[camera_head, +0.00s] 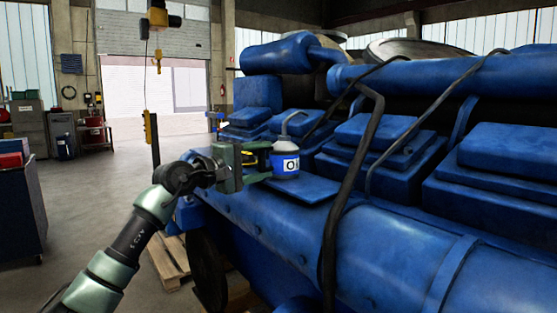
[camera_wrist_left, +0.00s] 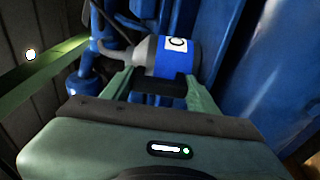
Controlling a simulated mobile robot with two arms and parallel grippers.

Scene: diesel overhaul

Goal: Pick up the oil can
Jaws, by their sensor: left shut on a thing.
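The oil can (camera_head: 285,162) is a small can with a blue band, a white label, a grey top and a thin curved spout. It is upright at a flat blue ledge (camera_head: 305,190) on the engine; I cannot tell whether it touches the ledge. My left gripper (camera_head: 268,160) reaches it from the left and is shut on it. In the left wrist view the can (camera_wrist_left: 178,55) sits between the two green fingers (camera_wrist_left: 160,85), its label showing. My right gripper is not in view.
The large blue engine (camera_head: 440,220) fills the right side, with covers and black hoses (camera_head: 335,215) close to the can. A pallet (camera_head: 168,258) lies on the floor by the engine. A hanging hoist control (camera_head: 151,135) is behind my arm. The floor at left is largely free.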

